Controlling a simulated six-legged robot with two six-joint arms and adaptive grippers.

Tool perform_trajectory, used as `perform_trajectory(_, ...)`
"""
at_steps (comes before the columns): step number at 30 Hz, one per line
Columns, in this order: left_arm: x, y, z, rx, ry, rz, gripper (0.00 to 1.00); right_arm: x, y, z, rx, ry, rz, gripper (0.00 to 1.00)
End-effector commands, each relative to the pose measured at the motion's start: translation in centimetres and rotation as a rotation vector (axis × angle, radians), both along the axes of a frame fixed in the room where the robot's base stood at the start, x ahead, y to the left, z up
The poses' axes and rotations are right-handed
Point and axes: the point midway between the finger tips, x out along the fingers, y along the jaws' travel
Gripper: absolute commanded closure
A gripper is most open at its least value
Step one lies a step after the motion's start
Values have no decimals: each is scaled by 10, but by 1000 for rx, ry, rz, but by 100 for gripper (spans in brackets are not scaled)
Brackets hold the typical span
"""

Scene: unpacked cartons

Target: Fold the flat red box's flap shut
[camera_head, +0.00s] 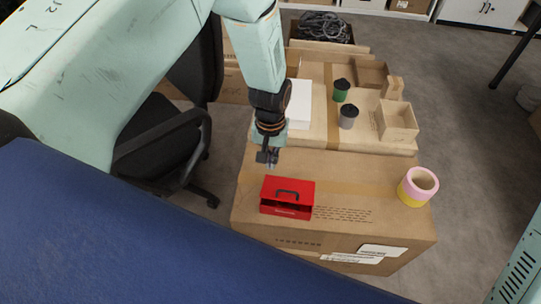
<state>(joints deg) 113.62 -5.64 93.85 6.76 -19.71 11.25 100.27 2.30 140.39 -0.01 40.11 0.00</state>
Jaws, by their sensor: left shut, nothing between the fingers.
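The red box (287,197) sits on top of the front cardboard carton (345,172), near its left front corner. It has a dark handle on its upper red face. A dark gap shows below that face at the front, above a lower red strip, so the flap looks partly open. My left gripper (268,163) is shut and empty. It points down just behind and to the left of the red box, apart from it in the picture. My right gripper is not in view.
A pink and yellow tape roll (418,187) stands at the carton's right. Behind are a green cup (341,91), a grey cup (348,117), a small open box (397,121) and a white box (299,103). A black chair (165,135) is at left.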

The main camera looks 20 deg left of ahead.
Motion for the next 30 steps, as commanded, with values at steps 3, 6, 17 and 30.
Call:
perform_trajectory(3, -2, 0, -3, 0, 3, 4, 100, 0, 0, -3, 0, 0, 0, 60)
perform_trajectory(6, -3, 0, -8, 0, 3, 4, 100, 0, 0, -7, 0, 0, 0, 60)
perform_trajectory(17, -1, 0, -37, 1, 2, 3, 100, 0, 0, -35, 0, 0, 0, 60)
perform_trajectory(30, 0, 1, -75, 1, 2, 3, 100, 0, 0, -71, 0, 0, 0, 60)
